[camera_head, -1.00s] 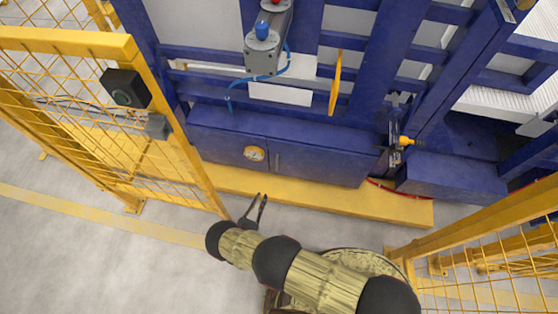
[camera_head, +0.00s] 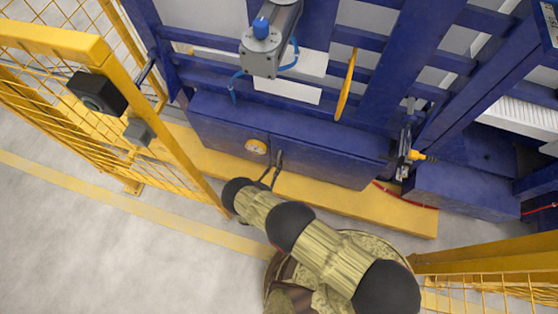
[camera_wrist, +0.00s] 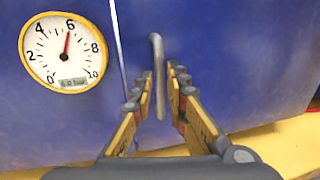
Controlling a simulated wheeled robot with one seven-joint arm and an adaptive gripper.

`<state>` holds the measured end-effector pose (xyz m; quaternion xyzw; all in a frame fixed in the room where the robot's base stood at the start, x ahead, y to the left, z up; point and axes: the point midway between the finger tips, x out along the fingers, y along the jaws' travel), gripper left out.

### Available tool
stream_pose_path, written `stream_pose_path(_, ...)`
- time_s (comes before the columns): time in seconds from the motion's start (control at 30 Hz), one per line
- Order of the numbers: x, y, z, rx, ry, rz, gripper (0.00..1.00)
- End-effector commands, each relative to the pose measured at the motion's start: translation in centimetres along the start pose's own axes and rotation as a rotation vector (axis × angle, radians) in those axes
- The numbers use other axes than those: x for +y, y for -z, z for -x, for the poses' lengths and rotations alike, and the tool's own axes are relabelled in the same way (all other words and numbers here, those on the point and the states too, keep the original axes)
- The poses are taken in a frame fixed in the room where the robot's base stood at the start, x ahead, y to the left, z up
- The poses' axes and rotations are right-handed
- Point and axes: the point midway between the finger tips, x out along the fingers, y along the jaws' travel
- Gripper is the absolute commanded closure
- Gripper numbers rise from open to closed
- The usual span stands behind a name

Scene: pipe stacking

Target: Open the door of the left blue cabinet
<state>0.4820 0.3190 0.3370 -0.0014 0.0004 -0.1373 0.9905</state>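The left blue cabinet (camera_head: 330,158) is a long, low box with closed front panels. A round yellow-rimmed gauge (camera_head: 256,146) is on its left panel and also shows in the wrist view (camera_wrist: 62,52). A vertical grey bar handle (camera_wrist: 158,70) stands on the panel right of the seam, to the right of the gauge. My gripper (camera_head: 273,171) is at the cabinet front by the handle. In the wrist view my gripper (camera_wrist: 161,78) is open, with one finger on each side of the handle. Narrow gaps show beside the bar; I see no clear grip.
A yellow base ledge (camera_head: 310,190) runs below the cabinet. A yellow mesh fence (camera_head: 165,130) stands close on the left, another (camera_head: 490,260) on the right. A second blue cabinet (camera_head: 460,190) sits to the right. Grey floor (camera_head: 80,240) is free at lower left.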

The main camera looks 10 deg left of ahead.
Motion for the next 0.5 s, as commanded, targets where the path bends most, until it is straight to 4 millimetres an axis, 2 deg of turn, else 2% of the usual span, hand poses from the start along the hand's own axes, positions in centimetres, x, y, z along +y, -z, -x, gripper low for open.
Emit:
stream_pose_path(0.2, 0.0, 0.1, -2.4, 0.000, 0.002, 0.000, 0.85)
stream_pose_path(0.5, 0.1, -0.1, -2.8, 0.000, -0.001, 0.000, 0.85)
